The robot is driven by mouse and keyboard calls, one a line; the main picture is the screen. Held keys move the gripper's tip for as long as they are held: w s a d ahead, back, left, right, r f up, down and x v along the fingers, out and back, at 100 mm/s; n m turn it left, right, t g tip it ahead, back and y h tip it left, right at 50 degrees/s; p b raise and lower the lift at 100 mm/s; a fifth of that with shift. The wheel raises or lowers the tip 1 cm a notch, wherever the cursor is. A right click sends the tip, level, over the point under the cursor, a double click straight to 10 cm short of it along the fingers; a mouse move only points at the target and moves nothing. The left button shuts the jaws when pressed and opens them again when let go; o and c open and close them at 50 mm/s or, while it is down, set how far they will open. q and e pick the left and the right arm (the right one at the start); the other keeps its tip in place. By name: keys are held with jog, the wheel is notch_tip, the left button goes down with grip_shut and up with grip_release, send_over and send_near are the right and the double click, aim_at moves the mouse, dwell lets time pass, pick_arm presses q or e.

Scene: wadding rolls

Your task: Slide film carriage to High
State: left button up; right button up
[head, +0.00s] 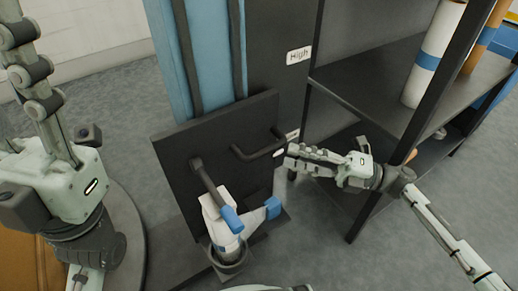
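The film carriage is a dark upright plate (170,150) on a tall dark column, low down in the head view. It has a black bar handle (258,149) on its face. A white and blue film roll (226,222) stands in a round cup at its front. The white "High" label (298,55) is on the column, well above the plate. My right gripper (290,157) points left, its fingertips close to the handle's right end; I cannot tell whether they touch it. Its finger gap is unclear. My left gripper (35,85) is raised at the far left, away from the carriage.
A dark shelf rack (390,95) stands at the right, holding a white and blue roll (433,55) and a tan one (488,38). Its front post (430,80) rises beside my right arm.

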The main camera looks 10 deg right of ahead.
aim_at(265, 148)
jog(key=x, duration=0.7)
jog(key=shift+a+r, duration=0.15)
jog(key=shift+a, duration=0.2)
jog(key=shift+c, duration=0.4)
grip_shut()
